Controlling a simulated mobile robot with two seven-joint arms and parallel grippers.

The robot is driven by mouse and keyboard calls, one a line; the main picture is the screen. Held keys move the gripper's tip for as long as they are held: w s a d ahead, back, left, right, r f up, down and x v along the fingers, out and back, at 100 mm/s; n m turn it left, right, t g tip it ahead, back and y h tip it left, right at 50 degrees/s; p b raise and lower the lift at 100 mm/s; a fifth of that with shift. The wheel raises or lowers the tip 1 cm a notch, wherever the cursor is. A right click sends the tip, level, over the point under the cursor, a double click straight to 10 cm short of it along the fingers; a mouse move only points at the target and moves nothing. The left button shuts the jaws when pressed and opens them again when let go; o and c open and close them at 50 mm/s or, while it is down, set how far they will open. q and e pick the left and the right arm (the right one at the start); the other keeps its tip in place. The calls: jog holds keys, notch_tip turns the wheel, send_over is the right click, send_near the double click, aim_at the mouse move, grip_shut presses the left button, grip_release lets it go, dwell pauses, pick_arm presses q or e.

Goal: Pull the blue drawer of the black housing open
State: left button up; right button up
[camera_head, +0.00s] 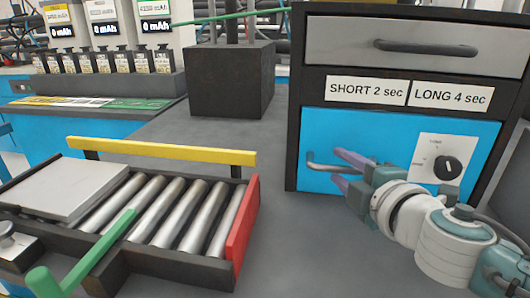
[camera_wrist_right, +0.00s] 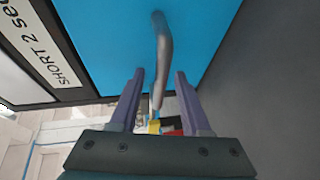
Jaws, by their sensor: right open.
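The black housing (camera_head: 292,100) stands at the right in the head view. Its blue drawer (camera_head: 400,130) is the lower front and looks closed, flush with the frame. A grey bar handle (camera_head: 322,167) sticks out at the drawer's left. My right gripper (camera_head: 342,168) is open at the handle, with its purple fingers pointing at it. In the right wrist view the blue drawer (camera_wrist_right: 110,35) fills the top. The handle (camera_wrist_right: 163,45) runs down toward the gap between the open fingers (camera_wrist_right: 160,75). I cannot tell whether they touch it. My left gripper is out of view.
Above is a grey drawer (camera_head: 340,45) with its own handle (camera_head: 425,47). A dial (camera_head: 447,167) sits right of the blue drawer's handle. A roller tray (camera_head: 245,235) with a yellow bar (camera_head: 160,150) and green lever (camera_head: 85,265) stands left. Grey table (camera_head: 320,250) before the housing is clear.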

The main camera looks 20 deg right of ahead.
jog(key=shift+c, duration=0.2)
grip_shut()
dwell(1.1)
